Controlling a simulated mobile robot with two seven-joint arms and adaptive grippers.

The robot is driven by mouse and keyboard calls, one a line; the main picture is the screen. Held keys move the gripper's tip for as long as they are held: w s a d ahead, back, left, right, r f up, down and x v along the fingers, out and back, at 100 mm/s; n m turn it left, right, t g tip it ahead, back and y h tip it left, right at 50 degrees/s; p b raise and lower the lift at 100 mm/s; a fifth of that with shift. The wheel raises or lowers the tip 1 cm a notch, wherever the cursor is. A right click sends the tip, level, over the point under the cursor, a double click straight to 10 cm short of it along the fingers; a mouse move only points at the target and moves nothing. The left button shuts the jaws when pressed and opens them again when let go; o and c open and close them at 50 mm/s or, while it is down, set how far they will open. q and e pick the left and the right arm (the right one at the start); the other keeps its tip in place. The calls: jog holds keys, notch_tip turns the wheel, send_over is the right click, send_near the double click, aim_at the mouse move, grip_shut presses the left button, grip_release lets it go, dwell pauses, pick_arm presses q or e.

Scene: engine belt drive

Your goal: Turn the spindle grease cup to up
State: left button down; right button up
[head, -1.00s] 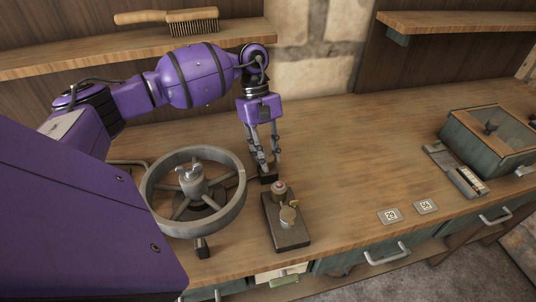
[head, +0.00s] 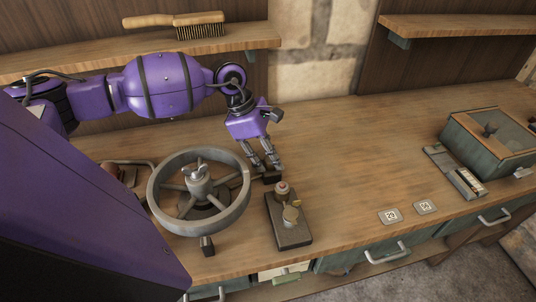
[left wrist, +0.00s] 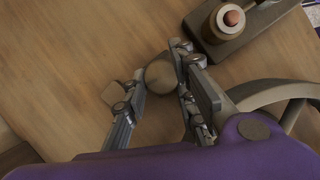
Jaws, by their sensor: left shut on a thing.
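My left gripper (head: 267,171) is shut beside the right rim of the grey handwheel, behind a small dark fixture. In the left wrist view its fingers (left wrist: 150,84) close around a rounded grey-brown piece, the spindle grease cup (left wrist: 160,72). The head view does not show the cup clearly because the fingers and their dark tips cover it. I cannot tell which way the cup points. The gripper leans, with its fingertips lower and to the right of its wrist. My right gripper is not in view.
The handwheel (head: 243,202) stands close to the left of the fingers. The dark fixture (head: 291,239) with a red-topped knob and brass cup is just in front. Two marked plates (head: 390,216) and a green box (head: 480,155) lie to the right. The bench middle is clear.

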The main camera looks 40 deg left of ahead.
pick_arm(q)
jog(key=shift+w+r+n+t, duration=0.3)
jog(key=shift+n+t, duration=0.2)
jog(key=shift+n, duration=0.5)
jog(key=shift+a, duration=0.1)
jog(key=c, duration=1.6)
grip_release()
jog(key=shift+o, duration=0.2)
jog(key=shift+f, duration=0.1)
jog(key=shift+s+f, duration=0.1)
jog(key=v, duration=1.2)
jog(key=shift+d, duration=0.25)
